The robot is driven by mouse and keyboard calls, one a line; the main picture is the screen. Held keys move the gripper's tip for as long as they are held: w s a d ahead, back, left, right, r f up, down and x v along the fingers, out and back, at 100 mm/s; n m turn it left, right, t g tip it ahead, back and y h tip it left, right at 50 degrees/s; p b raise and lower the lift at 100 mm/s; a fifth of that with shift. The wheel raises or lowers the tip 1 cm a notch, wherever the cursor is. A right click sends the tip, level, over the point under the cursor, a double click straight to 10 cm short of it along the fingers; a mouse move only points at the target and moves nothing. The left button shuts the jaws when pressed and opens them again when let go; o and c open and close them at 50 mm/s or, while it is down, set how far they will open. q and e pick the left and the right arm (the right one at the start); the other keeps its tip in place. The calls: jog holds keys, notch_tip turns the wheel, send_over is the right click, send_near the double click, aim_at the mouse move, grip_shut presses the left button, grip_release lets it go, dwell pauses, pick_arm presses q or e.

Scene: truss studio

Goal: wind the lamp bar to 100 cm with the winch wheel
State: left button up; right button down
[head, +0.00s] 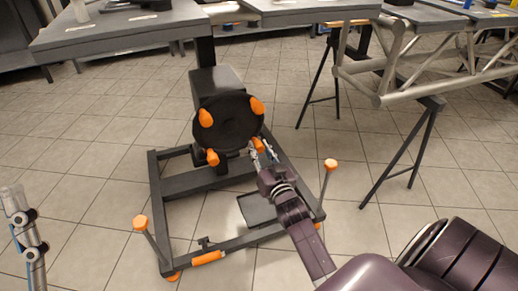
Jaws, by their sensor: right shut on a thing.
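The winch wheel (228,128) is a black disc with several orange knobs, standing upright on the front of a dark winch box (216,82). My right gripper (262,152) reaches up from the lower right and is shut on the wheel's lower-right orange knob (259,144). The gripper's fingers partly cover that knob. Part of my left gripper (15,195) shows at the left edge, well away from the wheel; I cannot tell its opening. The lamp bar and any height scale are not in view.
The winch stands on a dark floor frame (158,205) with orange-capped posts (141,222) at its front corners. Grey tables (110,38) stand behind. A metal truss (382,98) rests on black trestles (428,128) at the right.

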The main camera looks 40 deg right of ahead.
jog(key=shift+a+f, duration=0.1)
jog(key=shift+a, duration=0.15)
dwell(0.4)
